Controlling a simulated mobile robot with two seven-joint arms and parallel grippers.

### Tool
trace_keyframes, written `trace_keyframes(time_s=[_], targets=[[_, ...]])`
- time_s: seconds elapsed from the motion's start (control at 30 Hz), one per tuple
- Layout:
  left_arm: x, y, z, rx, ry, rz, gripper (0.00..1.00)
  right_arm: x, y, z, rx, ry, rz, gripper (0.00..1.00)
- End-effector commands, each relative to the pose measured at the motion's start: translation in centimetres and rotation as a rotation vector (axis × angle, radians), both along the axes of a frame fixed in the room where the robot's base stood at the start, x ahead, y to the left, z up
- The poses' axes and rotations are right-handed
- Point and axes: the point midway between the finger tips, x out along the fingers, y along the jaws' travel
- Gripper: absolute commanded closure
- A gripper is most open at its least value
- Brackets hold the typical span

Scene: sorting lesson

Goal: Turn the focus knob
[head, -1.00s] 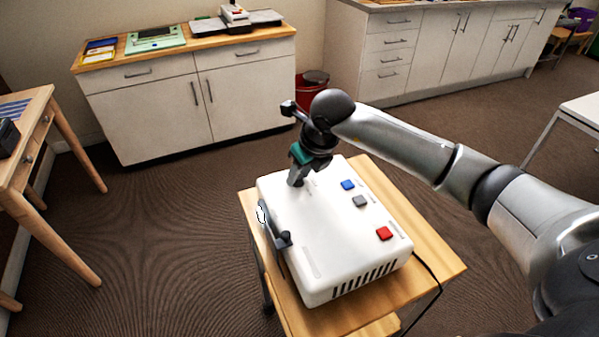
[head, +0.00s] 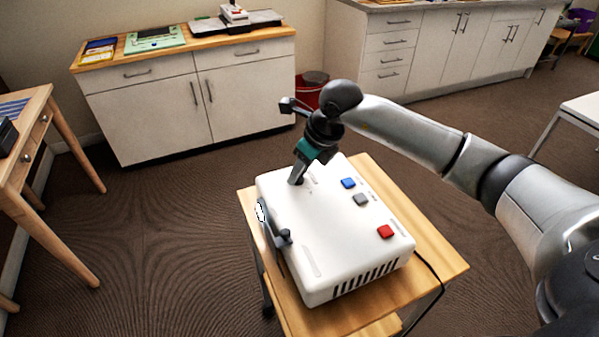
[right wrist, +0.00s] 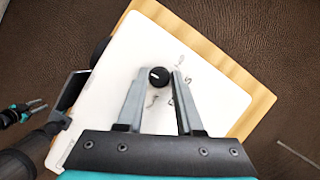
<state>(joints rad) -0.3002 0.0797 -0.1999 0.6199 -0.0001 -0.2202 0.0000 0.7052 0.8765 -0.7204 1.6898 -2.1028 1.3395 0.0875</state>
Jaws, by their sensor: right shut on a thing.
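The focus knob (right wrist: 158,76) is a small round black knob with a white mark, on top of a white projector-like box (head: 318,225). In the right wrist view it sits between my two right fingers near their tips. My right gripper (head: 297,179) is shut on this knob; its fingers also show in the right wrist view (right wrist: 162,79). In the head view the fingers and hand hide most of the knob. What looks like my left gripper (right wrist: 38,107) shows small at the left edge of the right wrist view, away from the knob; its opening is unclear.
Blue (head: 348,183), grey (head: 361,200) and red (head: 385,232) buttons lie on the box top. The box stands on a small wooden table (head: 433,262) with a black cord (head: 440,280).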

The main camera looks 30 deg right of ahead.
Motion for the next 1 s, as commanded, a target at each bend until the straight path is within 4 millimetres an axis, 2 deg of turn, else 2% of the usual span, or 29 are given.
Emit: trace_keyframes(time_s=[0.33,0.37,0.6,0.87,1.0], targets=[[0.0,0.0,0.0,0.000,0.000,0.000,0.60,0.0,0.0,0.0,0.001,-0.002,0.015,1.00],[0.0,0.0,0.0,0.000,0.000,0.000,0.60,0.0,0.0,0.0,0.001,-0.002,0.014,0.63],[0.0,0.0,0.0,0.000,-0.001,0.000,0.60,0.0,0.0,0.0,0.001,-0.002,0.014,0.36],[0.0,0.0,0.0,0.000,-0.001,0.000,0.60,0.0,0.0,0.1,0.000,-0.001,0.014,0.35],[0.0,0.0,0.2,0.000,-0.001,0.000,0.60,-0.3,-0.2,1.1,0.000,-0.003,0.014,0.35]])
